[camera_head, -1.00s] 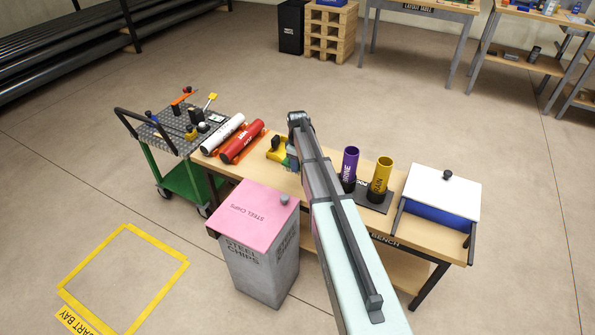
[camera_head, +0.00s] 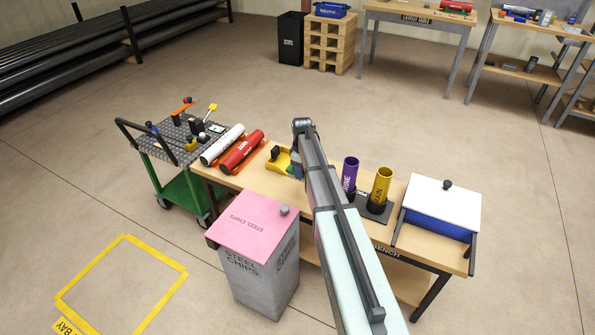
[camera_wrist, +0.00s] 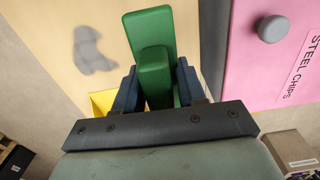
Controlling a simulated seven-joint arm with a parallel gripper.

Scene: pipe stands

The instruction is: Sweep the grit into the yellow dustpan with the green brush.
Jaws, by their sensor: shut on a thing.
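My gripper (camera_wrist: 158,88) is shut on the green brush (camera_wrist: 150,35), whose green block stands up between the two dark fingers in the wrist view. A smooth grey patch (camera_wrist: 93,52) on the bench top, left of the brush, looks like the grit; single grains cannot be made out. The yellow dustpan (camera_head: 278,161) lies on the bench just left of my gripper in the head view. Only a yellow corner of it (camera_wrist: 101,102) shows beside the left finger in the wrist view. The brush's lower end is hidden, and my arm covers most of the gripper in the head view.
The pink-lidded steel chips bin (camera_head: 253,223) stands at the bench's near side. Red (camera_head: 241,151) and white (camera_head: 221,145) cylinders lie left of the dustpan. Purple (camera_head: 349,175) and gold (camera_head: 381,185) tubes stand to the right, before a white-lidded blue box (camera_head: 438,228).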

